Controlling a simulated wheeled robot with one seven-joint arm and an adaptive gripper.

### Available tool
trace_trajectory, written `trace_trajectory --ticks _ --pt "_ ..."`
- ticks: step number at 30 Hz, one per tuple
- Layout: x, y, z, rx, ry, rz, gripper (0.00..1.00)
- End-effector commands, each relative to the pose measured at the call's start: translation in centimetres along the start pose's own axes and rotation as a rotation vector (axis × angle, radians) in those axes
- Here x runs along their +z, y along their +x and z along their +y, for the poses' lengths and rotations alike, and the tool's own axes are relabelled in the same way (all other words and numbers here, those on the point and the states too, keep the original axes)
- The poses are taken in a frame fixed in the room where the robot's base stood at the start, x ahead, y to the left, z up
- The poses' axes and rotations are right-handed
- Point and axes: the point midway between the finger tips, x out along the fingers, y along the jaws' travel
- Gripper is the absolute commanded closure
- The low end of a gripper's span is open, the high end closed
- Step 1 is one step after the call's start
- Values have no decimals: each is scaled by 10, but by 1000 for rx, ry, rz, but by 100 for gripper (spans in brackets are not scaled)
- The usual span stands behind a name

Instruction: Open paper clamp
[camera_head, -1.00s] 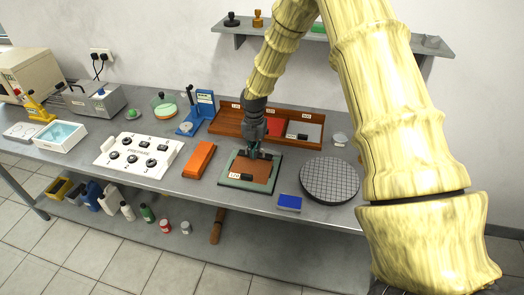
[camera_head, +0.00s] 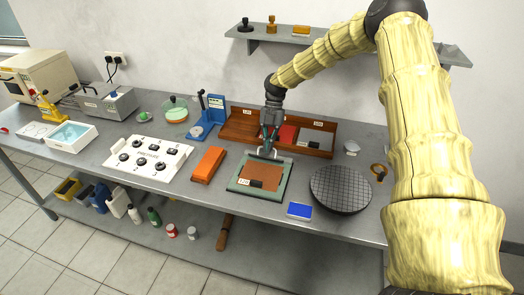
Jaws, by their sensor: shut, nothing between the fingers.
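A green-framed board (camera_head: 240,188) with a brown sheet (camera_head: 266,177) on it lies near the front of the bench. A small label reading 120 is on its left part. A grey bar-like clamp (camera_head: 262,156) sits at the board's back edge. My gripper (camera_head: 267,149) points down at that clamp, with fingers shut and nothing seen between them. It is at or just above the clamp; I cannot tell whether it touches. The fingertips are small and partly merge with the clamp.
A brown compartment tray (camera_head: 240,126) stands close behind my gripper. An orange block (camera_head: 208,164) lies left of the board. A blue pad (camera_head: 299,210) and a dark round gridded plate (camera_head: 341,189) are to the right. A white knob panel (camera_head: 148,158) is farther left.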

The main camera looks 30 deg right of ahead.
Motion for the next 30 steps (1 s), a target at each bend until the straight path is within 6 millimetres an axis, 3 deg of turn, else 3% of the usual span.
trace_trajectory --ticks 12,30 --pt "20 -7 -5 2 5 -2 100" --pt "24 -10 -5 1 4 -1 100"
